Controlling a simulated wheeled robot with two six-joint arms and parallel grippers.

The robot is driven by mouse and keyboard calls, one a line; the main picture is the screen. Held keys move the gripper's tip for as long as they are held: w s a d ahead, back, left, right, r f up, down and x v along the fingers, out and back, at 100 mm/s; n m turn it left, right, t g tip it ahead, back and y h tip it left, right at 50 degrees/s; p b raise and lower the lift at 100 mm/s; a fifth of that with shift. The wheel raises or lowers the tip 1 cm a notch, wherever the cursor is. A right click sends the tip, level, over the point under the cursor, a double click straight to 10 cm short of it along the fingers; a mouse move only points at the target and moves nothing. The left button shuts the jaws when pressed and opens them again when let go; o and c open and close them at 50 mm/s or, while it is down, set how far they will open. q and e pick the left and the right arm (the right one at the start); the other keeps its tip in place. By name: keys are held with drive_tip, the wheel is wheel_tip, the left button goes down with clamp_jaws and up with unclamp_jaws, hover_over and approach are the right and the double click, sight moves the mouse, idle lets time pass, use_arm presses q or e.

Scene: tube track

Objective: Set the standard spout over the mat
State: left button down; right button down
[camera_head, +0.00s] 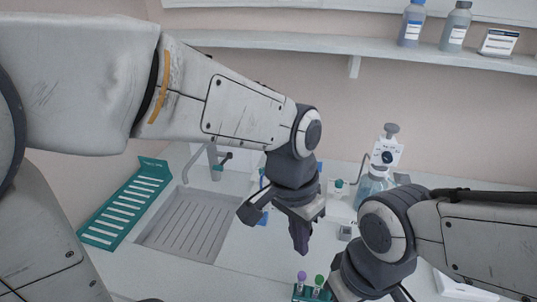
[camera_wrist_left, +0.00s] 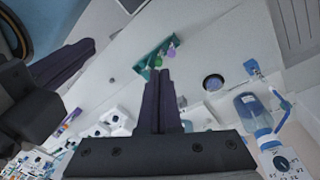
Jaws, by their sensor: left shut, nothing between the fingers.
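A grey ribbed mat (camera_head: 185,228) lies on the bench left of centre. A pale spout (camera_head: 213,157) with a teal tip stands at its back edge. A bottle dispenser (camera_head: 387,155) at the back right has a thin curved spout on its left; the dispenser also shows in the left wrist view (camera_wrist_left: 285,158). I cannot tell which is the standard spout. My left gripper (camera_head: 301,245) points down, shut and empty, right of the mat; its closed fingers show in the left wrist view (camera_wrist_left: 158,100). My right gripper (camera_head: 345,285) is low right, its fingertips mostly hidden.
A teal slotted rack (camera_head: 124,203) lies left of the mat. A small teal tube holder (camera_head: 313,293) with purple and green caps stands at the front centre. Bottles (camera_head: 455,27) stand on the wall shelf (camera_head: 300,42). The bench between mat and tube holder looks clear.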

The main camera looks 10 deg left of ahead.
use_arm(q)
drive_tip(key=w+a+r+h+p, duration=0.1)
drive_tip(key=w+a+r, duration=0.2)
drive_tip(key=w, duration=0.6)
drive_tip(key=w+a+r, duration=0.3)
drive_tip(key=w+a, duration=0.1)
drive_tip(key=w, duration=0.5)
drive_tip(key=w+a+r+t+h+p, duration=0.1)
drive_tip(key=w+a+r, duration=0.1)
drive_tip(key=w+a, duration=0.8)
drive_tip(key=shift+a+t, duration=0.4)
drive_tip(key=shift+a, duration=0.45)
drive_tip(key=s+d+p+x, duration=0.1)
drive_tip(key=p+x, duration=0.3)
drive_tip(key=x, duration=0.9)
drive_tip(key=shift+s+f, duration=0.2)
drive_tip(key=shift+s, duration=0.05)
drive_tip(key=shift+n, duration=0.3)
